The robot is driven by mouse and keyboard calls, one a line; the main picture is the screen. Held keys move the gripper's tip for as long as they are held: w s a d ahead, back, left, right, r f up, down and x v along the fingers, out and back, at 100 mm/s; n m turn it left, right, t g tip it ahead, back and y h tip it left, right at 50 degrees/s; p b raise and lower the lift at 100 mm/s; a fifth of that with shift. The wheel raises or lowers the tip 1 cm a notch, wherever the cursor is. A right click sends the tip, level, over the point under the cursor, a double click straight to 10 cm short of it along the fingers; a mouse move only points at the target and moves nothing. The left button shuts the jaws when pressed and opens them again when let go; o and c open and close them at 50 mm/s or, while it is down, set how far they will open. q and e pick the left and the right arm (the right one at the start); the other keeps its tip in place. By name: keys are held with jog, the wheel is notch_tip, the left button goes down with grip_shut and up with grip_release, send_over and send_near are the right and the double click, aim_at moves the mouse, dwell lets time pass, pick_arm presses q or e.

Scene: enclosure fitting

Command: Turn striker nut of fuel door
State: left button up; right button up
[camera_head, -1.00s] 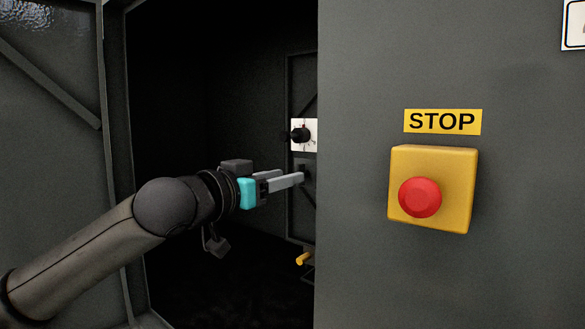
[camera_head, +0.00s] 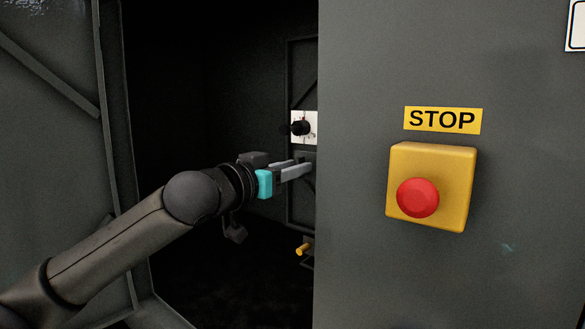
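My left gripper (camera_head: 302,165) reaches in from the left through the dark opening of the enclosure. Its two pale grey fingers point right, with the tips beside a framed dark panel (camera_head: 300,210) inside. A small dark fitting (camera_head: 305,156) sits on that panel at the fingertips; I cannot tell whether it is the striker nut or whether the fingers touch it. Whether the fingers are closed on anything is unclear. Just above is a white plate (camera_head: 312,119) with a black knob (camera_head: 301,128). My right gripper is not in view.
A grey wall (camera_head: 530,200) fills the right and cuts off the inner panel. It carries a yellow box with a red stop button (camera_head: 418,197) and a STOP label (camera_head: 442,120). A yellow handle (camera_head: 303,249) shows low inside. A braced grey door (camera_head: 50,150) stands at left.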

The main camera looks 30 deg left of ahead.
pick_arm(q)
grip_shut()
dwell(0.5)
jog(key=n+p, duration=0.5)
jog(key=n, duration=0.3)
jog(key=n+p, duration=0.5)
jog(key=n, duration=0.3)
jog(key=n+p, duration=0.6)
jog(key=n, duration=0.2)
jog(key=shift+a+f, duration=0.15)
jog(key=shift+f, duration=0.2)
jog(key=shift+n, duration=0.4)
